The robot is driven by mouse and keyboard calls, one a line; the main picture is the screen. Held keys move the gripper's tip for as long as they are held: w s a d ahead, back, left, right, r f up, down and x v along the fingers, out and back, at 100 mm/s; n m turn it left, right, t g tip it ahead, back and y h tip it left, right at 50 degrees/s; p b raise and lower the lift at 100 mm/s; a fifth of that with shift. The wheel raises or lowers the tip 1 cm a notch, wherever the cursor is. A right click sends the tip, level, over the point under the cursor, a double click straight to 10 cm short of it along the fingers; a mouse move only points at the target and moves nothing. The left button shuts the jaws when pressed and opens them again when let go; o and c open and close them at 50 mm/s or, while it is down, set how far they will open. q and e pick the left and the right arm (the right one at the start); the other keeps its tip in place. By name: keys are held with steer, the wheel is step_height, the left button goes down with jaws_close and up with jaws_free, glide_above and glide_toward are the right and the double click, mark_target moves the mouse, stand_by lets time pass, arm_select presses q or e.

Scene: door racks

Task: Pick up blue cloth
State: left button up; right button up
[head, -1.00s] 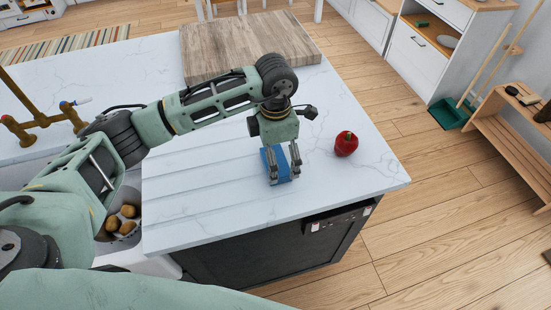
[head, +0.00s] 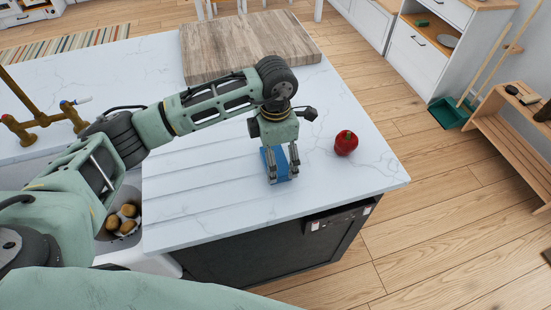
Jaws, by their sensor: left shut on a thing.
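The blue cloth (head: 283,167) lies on the white marble counter, near its front edge, and looks like a small folded block. My left gripper (head: 283,178) points down over it with its fingers on either side, shut on the cloth. The fingers and the gripper body hide part of the cloth. I cannot tell any gap between the cloth and the counter. My right gripper is not in view.
A red apple-like fruit (head: 346,143) stands on the counter right of the cloth. A wooden board (head: 245,45) lies at the back. A sink with several brown potatoes (head: 124,222) and a brass tap (head: 45,119) are at left. The counter (head: 210,215) is otherwise clear.

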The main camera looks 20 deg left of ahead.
mark_target(280, 160)
arm_select(q)
steer(key=shift+r, duration=0.4)
steer(key=r+b, duration=0.1)
steer(key=d+r+b, duration=0.1)
steer(key=r, duration=0.1)
steer(key=shift+w+d+r+b, duration=0.1)
steer(key=shift+w+r+b, duration=0.1)
steer(key=shift+r+b, duration=0.1)
steer(key=w+d+r+b, duration=0.2)
steer(key=d+r, duration=0.4)
steer(key=d, duration=0.4)
steer(key=shift+w+r+b, duration=0.3)
steer(key=shift+b, duration=0.4)
